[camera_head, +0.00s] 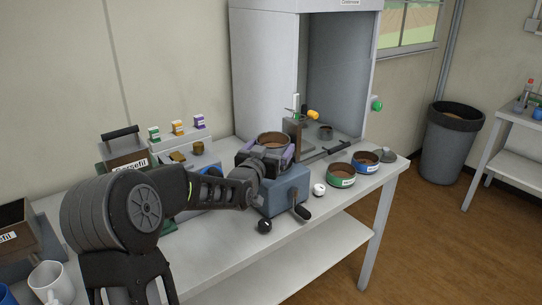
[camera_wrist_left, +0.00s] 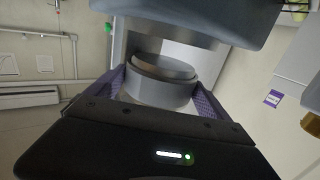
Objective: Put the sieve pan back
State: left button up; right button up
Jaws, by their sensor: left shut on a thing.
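The sieve pan (camera_head: 273,139) is a round grey metal pan with brown soil inside. It is between the purple-padded fingers of my left gripper (camera_head: 268,153), which is shut on it. In the left wrist view the pan (camera_wrist_left: 160,88) shows as a stepped grey cylinder with a purple finger on each side. My right gripper is not in view.
A green-banded pan (camera_head: 340,176) and a blue-banded pan (camera_head: 366,162), both with soil, stand at the right of the table. A white cabinet (camera_head: 263,65) stands behind. A small white ball-like knob (camera_head: 319,189) is near the front edge. A bin (camera_head: 449,145) stands on the floor.

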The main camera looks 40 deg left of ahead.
pick_arm(q)
notch_tip(320, 180, down, 3)
jog(key=shift+r, duration=0.15)
jog(key=shift+f+b, duration=0.4)
jog(key=shift+b, duration=0.2)
jog(key=o, duration=1.6)
jog(key=shift+r, duration=0.1)
jog(key=shift+r, duration=0.1)
